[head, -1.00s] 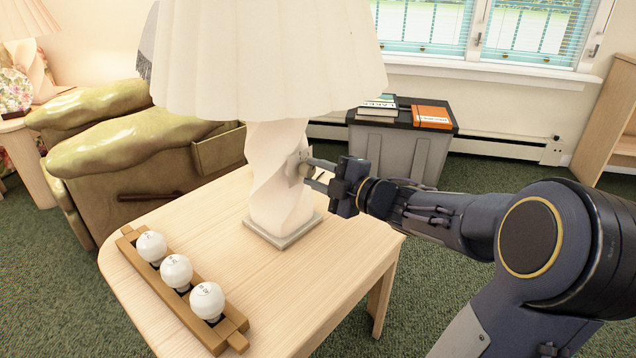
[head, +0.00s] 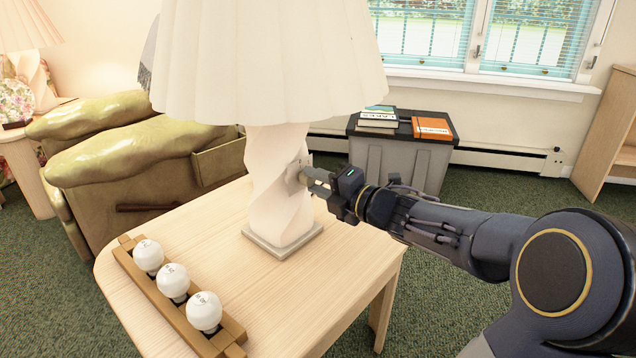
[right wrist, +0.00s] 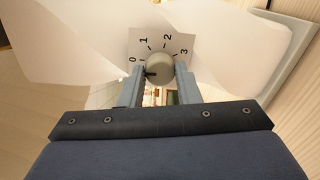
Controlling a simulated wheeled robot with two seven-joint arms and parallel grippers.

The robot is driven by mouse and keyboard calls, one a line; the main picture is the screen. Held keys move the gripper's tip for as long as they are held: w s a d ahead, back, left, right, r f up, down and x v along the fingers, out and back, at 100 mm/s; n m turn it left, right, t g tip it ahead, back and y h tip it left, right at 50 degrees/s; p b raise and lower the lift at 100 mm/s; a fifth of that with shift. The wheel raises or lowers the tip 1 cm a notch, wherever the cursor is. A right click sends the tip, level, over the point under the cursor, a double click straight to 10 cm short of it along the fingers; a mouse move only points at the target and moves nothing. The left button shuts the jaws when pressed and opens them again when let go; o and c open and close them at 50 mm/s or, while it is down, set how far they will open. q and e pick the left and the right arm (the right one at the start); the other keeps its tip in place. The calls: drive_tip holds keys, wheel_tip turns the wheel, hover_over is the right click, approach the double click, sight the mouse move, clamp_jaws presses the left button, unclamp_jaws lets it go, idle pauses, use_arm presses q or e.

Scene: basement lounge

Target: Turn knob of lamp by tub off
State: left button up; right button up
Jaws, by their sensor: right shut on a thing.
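The lamp with a cream pleated shade (head: 268,60) and a twisted white base (head: 279,200) stands on the light wooden table, near the grey tub (head: 385,155). Its round grey knob (right wrist: 160,69) sits on a plate marked 0, 1, 2, 3 in the right wrist view. The knob's dark pointer mark is on its left side, close to the 0. My right gripper (head: 310,177) reaches in from the right, with its fingers shut on the knob's two sides. In the head view the fingers largely hide the knob. My left gripper is not in view.
A wooden rack with three white bulbs (head: 172,281) lies at the table's (head: 237,300) left edge. Books (head: 432,127) lie on the tub's dark lid. An olive armchair (head: 150,165) and another lamp (head: 35,70) stand at left.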

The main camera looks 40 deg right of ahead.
idle(0.3)
drive_tip(key=o, duration=1)
drive_tip(key=shift+c, duration=0.2)
drive_tip(key=s+d+p, duration=0.1)
drive_tip(key=s+p, duration=0.1)
drive_tip(key=s, duration=0.5)
drive_tip(key=shift+s+r, duration=0.15)
drive_tip(key=shift+s, duration=0.25)
drive_tip(key=shift+d, duration=0.1)
